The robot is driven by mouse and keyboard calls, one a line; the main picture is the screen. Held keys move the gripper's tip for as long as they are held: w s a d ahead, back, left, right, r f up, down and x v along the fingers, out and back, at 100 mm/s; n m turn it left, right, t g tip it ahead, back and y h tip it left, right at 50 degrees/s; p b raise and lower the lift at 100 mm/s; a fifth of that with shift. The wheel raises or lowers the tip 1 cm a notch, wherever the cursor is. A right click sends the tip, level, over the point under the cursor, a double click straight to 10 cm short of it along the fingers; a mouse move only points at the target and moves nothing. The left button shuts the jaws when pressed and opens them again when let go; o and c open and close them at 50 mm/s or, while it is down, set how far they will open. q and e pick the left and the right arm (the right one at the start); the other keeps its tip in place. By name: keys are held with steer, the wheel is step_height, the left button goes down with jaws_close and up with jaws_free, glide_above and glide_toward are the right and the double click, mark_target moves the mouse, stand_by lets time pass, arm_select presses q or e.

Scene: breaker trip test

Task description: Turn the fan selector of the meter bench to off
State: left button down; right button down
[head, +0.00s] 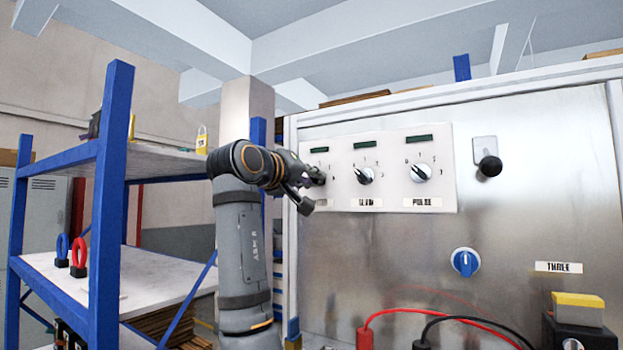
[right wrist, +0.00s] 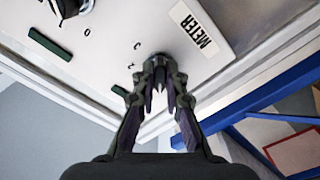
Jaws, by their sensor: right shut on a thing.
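A white panel (head: 390,193) on the bench front carries three rotary selectors in a row. The left one is mostly hidden behind my right gripper (head: 311,182) in the head view. In the right wrist view my right gripper (right wrist: 158,84) is shut on this left selector knob (right wrist: 158,58), beside a label reading METER (right wrist: 197,28). The middle selector (head: 365,175) and right selector (head: 421,172) have black-and-white knobs. No label clearly reading "fan" shows, and the held knob's pointer direction is hidden. My left gripper is out of view.
A black knob (head: 489,166) and a blue knob (head: 465,262) are on the steel face to the right. Red and black leads (head: 440,318) run along the bottom. A blue-framed shelf (head: 107,200) stands to the left of my arm.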

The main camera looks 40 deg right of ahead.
steer(key=shift+f+n, duration=0.15)
steer(key=shift+n, duration=0.15)
steer(key=c, duration=1.4)
jaws_free()
steer(key=v, duration=1.2)
